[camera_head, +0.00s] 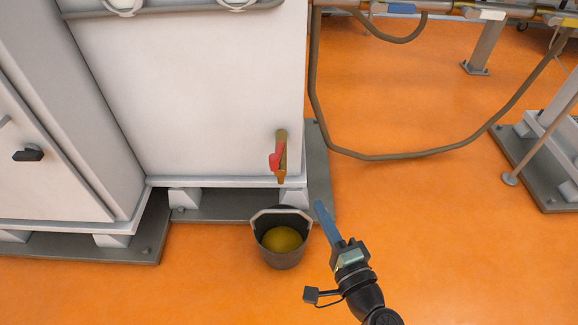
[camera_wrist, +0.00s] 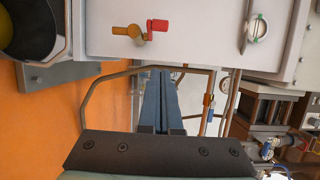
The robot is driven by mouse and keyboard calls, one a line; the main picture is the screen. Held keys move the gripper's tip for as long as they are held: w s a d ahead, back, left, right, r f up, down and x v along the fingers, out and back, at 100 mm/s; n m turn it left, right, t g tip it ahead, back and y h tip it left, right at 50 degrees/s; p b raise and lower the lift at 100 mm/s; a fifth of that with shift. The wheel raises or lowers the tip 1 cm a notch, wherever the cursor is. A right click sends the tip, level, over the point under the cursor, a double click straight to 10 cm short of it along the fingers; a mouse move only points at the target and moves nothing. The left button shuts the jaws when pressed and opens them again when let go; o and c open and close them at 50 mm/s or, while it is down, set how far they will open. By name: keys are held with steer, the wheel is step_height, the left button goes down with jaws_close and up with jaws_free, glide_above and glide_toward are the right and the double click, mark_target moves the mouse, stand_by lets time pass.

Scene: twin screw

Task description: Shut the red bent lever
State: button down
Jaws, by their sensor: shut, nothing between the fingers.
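The red bent lever (camera_head: 276,158) sits on a brass valve (camera_head: 282,172) low on the front of the white cabinet, near its right edge, in the head view. In the wrist view the red lever (camera_wrist: 158,25) points right from the brass valve (camera_wrist: 128,31), near the top of the picture. My gripper (camera_head: 320,206) is shut and empty, below and to the right of the valve, apart from it. Its blue fingers lie together in the wrist view (camera_wrist: 160,75), below the lever there.
A dark bucket (camera_head: 268,256) with yellowish contents stands on the orange floor below the valve, just left of my gripper. The white cabinet (camera_head: 190,80) stands on a grey base plate (camera_head: 215,207). A hanging hose (camera_head: 400,156) loops at the right. Open floor (camera_head: 440,220) lies right of my gripper.

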steer(key=shift+w, duration=0.1)
steer(key=a+b+x, duration=0.1)
steer(key=b+x, duration=0.1)
steer(key=x, duration=0.4)
steer(key=s+a+b+x, duration=0.1)
steer(key=b+x, duration=0.2)
steer(key=x, duration=0.3)
steer(key=shift+w+a, duration=0.4)
steer(key=shift+a, duration=0.05)
